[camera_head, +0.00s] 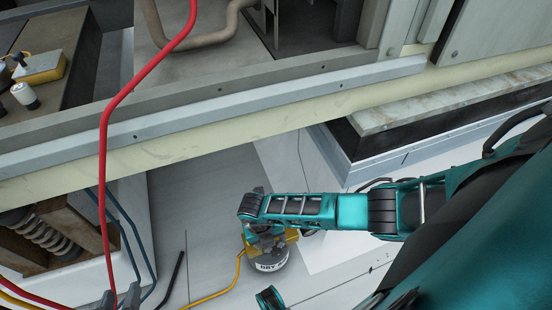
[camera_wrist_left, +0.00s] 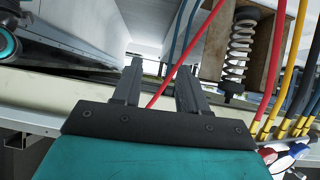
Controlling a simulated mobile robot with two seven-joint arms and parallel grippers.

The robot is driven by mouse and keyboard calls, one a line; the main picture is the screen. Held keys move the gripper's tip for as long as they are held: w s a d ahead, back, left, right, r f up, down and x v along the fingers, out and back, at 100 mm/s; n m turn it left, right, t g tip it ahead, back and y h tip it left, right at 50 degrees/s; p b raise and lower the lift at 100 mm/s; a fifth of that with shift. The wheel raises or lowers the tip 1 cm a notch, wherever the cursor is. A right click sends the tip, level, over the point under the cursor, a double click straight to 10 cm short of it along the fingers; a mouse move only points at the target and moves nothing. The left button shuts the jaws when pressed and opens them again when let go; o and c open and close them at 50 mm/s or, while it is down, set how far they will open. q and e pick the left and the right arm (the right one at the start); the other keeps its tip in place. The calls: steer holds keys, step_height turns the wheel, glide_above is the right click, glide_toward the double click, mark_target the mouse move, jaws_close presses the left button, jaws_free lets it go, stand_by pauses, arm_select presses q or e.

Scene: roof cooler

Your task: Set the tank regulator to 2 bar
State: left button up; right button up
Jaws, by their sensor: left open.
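A grey cylinder marked "DRY" (camera_head: 272,265), probably the tank, stands on the floor at lower middle in the head view. A yellow fitting (camera_head: 291,234) and dark parts sit at its top; I cannot make out a dial or its reading. My right arm (camera_head: 350,212) reaches over the tank and covers part of the top. Its fingers cannot be told from the dark parts there. My left gripper (camera_head: 119,299) is open at the bottom left, well left of the tank; its two fingers also show in the left wrist view (camera_wrist_left: 158,85). No regulator shows in the wrist view.
A red hose (camera_head: 104,170) hangs down across the left and passes between or behind my left fingers. A yellow hose (camera_head: 215,294) runs to the tank. A cream beam (camera_head: 200,145) crosses above.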

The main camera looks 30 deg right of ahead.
mark_target(276, 252)
steer(key=f+b, duration=0.2)
steer(key=f, duration=0.2)
steer(key=d+f+b, duration=0.1)
steer(key=f+b, duration=0.1)
steer(key=f, duration=0.2)
steer(key=f+b, duration=0.3)
steer(key=f, duration=0.1)
steer(key=shift+s+d, duration=0.2)
steer(key=shift+d, duration=0.15)
steer(key=shift+d+f, duration=0.1)
steer(key=shift+f, duration=0.2)
arm_select(q)
steer(key=shift+h, duration=0.3)
steer(key=f, duration=0.3)
steer(key=d+f, duration=0.1)
steer(key=f, duration=0.1)
steer(key=shift+w, duration=0.4)
arm_select(e)
steer(key=shift+c, duration=0.5)
arm_select(q)
steer(key=shift+a+f, duration=0.15)
steer(key=shift+a, duration=0.05)
arm_select(e)
steer(key=c, duration=0.9)
